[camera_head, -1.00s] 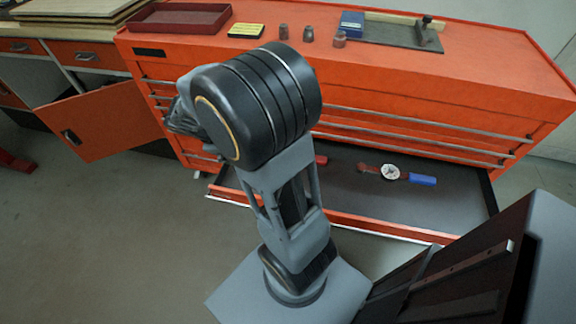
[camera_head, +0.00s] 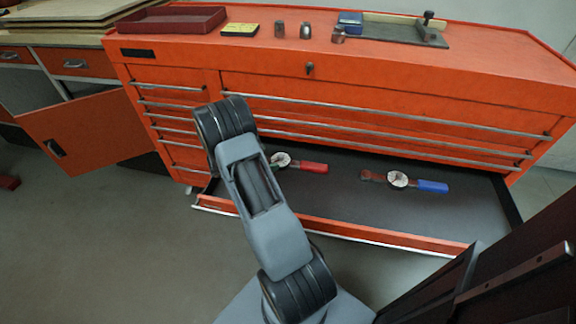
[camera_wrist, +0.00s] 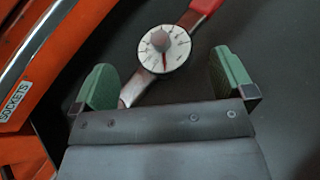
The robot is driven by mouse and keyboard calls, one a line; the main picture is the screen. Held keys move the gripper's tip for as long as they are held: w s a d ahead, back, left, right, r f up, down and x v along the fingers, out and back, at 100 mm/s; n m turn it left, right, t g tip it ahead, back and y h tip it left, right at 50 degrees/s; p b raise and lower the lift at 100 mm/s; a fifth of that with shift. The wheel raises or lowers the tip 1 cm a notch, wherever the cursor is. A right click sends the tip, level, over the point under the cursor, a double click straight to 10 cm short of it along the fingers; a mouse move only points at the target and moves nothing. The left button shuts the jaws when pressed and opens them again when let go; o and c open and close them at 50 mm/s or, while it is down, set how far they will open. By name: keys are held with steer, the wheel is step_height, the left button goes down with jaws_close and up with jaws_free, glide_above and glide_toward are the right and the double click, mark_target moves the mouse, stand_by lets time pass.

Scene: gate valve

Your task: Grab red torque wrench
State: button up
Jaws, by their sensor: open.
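The red torque wrench (camera_head: 304,166) lies in the open bottom drawer (camera_head: 345,205), with a round white dial and a red handle. A second wrench with a blue handle (camera_head: 432,187) lies to its right. In the wrist view the red torque wrench (camera_wrist: 163,47) shows its dial just beyond my gripper (camera_wrist: 165,85), and its shaft runs down between the two green fingers. The fingers are open and apart from it. Its red handle is at the top, cut by the frame edge.
The orange tool cabinet (camera_head: 400,105) stands behind the drawer, with closed drawers above it. A red tray (camera_head: 172,19), a yellow box (camera_head: 240,30) and small parts lie on top. The drawer floor right of the blue-handled wrench is clear.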

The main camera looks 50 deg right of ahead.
mark_target(280, 156)
steer(key=shift+b+x, duration=0.75)
steer(key=shift+x, duration=2.8)
steer(key=shift+s+a+f, duration=0.1)
steer(key=shift+f, duration=0.05)
steer(key=c, duration=1.5)
